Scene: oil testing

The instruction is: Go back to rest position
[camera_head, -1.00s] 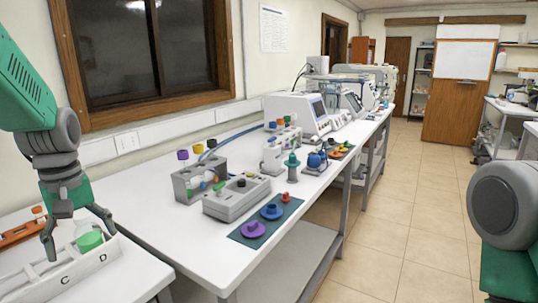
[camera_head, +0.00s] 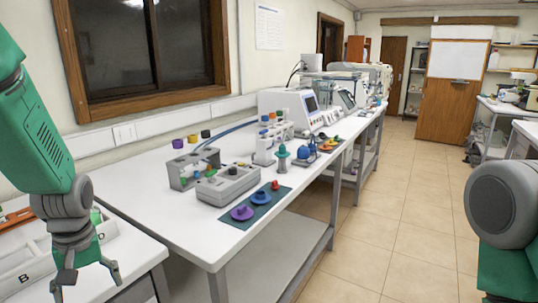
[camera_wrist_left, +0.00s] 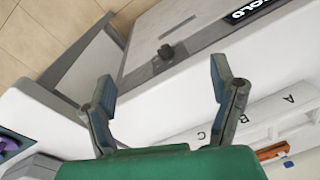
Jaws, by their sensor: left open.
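My left gripper (camera_head: 87,282) hangs at the lower left of the head view, its fingers spread and pointing down, with nothing between them. It is in front of the white lettered tray (camera_head: 40,262) on the near table. In the left wrist view the same gripper (camera_wrist_left: 163,80) has its two fingers wide apart and empty. The tray also shows there with the letters A, B and C (camera_wrist_left: 250,120). A little green (camera_head: 97,216) shows in the tray behind my wrist, mostly hidden. My right gripper is out of view; only part of my right arm shows at the right edge.
A long white bench (camera_head: 190,225) runs back from the near table. It bears a grey block (camera_head: 229,184), a dark mat (camera_head: 256,210) with purple, blue and red pieces, and a white instrument (camera_head: 290,108). The tiled floor (camera_head: 400,210) at right is clear.

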